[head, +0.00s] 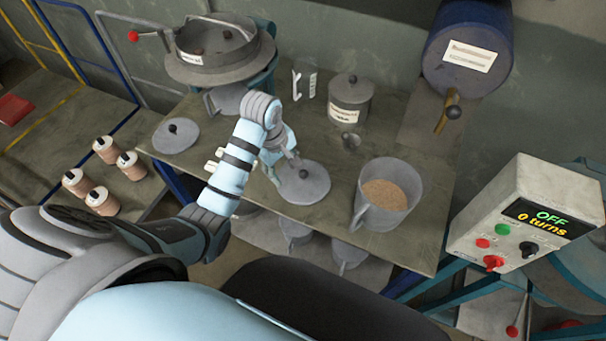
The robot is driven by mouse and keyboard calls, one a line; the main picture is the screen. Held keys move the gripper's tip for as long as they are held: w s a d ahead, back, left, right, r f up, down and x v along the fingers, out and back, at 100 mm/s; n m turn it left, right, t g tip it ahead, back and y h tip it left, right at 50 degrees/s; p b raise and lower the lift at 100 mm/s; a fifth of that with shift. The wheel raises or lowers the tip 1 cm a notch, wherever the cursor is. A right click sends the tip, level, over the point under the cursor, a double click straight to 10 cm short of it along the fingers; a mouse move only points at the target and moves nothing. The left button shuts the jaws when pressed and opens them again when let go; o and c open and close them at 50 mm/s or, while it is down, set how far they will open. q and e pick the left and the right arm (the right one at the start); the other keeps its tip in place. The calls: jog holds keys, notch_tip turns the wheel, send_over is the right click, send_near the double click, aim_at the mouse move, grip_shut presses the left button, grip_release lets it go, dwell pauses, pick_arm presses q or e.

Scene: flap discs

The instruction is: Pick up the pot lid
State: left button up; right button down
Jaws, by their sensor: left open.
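A round grey lid (312,190) with a dark knob lies flat on the workbench (412,232). A second round grey lid (176,140) with a dark knob lies near the bench's left end. My left gripper (284,168) is open, at the upper left edge of the first lid and close to its knob. I cannot tell whether it touches the lid. A grey pot (385,214) with a handle stands uncovered to the right, with brown grains inside. My right gripper is out of view.
A lidded grey canister (350,105) and a small metal cup (351,142) stand behind the lid. A control box (530,218) reading OFF, 0 turns is at the right. A round machine (218,55) and a blue drum (468,50) stand behind. Several spools (105,150) stand at the left.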

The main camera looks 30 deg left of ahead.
aim_at(303, 171)
pick_arm(q)
jog(key=w+r+n, duration=0.3)
jog(key=w+r, duration=0.1)
jog(key=r, duration=0.1)
jog(key=shift+h, duration=0.3)
jog(key=f, duration=0.4)
jog(key=w+d+f+b, duration=0.1)
jog(key=f, duration=0.4)
jog(key=d+f+b, duration=0.1)
jog(key=f, duration=0.3)
jog(key=shift+w+d+f, duration=0.15)
jog(key=shift+w+d, duration=0.05)
jog(key=shift+w, duration=0.2)
grip_shut()
